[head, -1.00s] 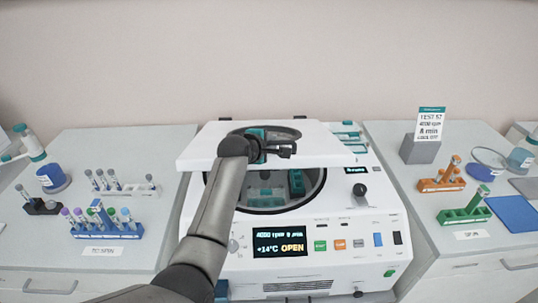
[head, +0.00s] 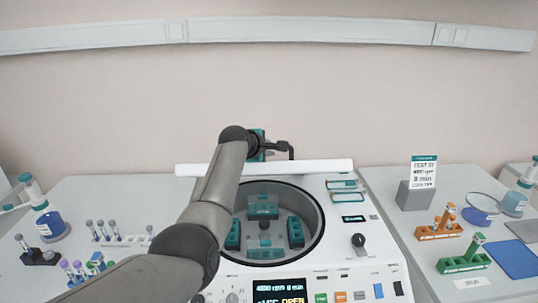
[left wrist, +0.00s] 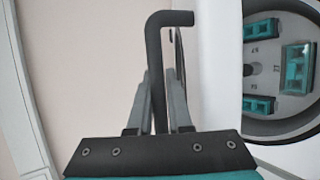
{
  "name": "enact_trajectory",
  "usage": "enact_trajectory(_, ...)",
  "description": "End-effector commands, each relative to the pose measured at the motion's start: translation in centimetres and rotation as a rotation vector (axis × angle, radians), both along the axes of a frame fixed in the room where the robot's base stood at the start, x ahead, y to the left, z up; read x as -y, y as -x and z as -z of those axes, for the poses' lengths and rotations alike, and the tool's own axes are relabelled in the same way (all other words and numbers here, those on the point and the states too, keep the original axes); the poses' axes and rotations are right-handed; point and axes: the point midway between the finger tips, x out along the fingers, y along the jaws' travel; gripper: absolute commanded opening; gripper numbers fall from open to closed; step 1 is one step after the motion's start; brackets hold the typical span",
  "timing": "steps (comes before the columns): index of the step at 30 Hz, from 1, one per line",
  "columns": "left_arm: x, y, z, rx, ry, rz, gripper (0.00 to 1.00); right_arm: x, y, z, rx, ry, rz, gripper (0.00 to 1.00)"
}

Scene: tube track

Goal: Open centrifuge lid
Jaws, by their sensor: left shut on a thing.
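The white centrifuge lid (head: 320,166) stands raised at the back of the centrifuge (head: 345,215), seen nearly edge-on in the head view. My left gripper (head: 272,148) is behind and above the lid's edge, shut on the dark lid handle (head: 291,151). In the left wrist view, the fingers (left wrist: 158,95) close on both sides of the bent handle bar (left wrist: 156,50), and the lid (left wrist: 213,70) is beside it. The round chamber (head: 282,190) is uncovered, with teal buckets (head: 295,232) on the rotor. My right gripper is not in view.
Tube racks stand on the left bench (head: 85,240). On the right are an orange rack (head: 438,232), a green rack (head: 463,263), a grey block (head: 416,195) with a sign, and a blue mat (head: 513,258). My left arm crosses the centrifuge's front left.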

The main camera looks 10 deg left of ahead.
Motion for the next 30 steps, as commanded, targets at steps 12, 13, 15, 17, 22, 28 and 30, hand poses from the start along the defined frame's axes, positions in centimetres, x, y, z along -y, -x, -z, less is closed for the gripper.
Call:
enact_trajectory(12, -0.1, -0.11, -0.14, -0.001, -0.002, -0.001, 0.0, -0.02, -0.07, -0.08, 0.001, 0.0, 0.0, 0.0)
enact_trajectory(13, -0.1, -0.11, -0.13, -0.001, -0.002, -0.001, 0.0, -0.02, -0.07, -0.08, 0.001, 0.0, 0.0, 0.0)
enact_trajectory(15, -0.1, -0.1, -0.12, -0.001, -0.002, -0.001, 0.23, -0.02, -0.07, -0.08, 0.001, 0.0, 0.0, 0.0)
enact_trajectory(17, -0.1, -0.1, -0.11, -0.001, -0.002, -0.001, 0.3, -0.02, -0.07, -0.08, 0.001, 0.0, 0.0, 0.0)
enact_trajectory(22, -0.09, -0.1, -0.12, -0.001, -0.001, 0.0, 0.3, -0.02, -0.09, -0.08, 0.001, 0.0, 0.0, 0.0)
enact_trajectory(28, -0.1, 0.05, -0.26, 0.0, -0.001, 0.0, 0.3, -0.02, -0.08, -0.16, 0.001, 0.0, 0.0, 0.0)
enact_trajectory(30, -0.13, 0.27, -0.42, 0.0, -0.001, -0.001, 0.3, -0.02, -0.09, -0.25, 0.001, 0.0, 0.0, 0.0)
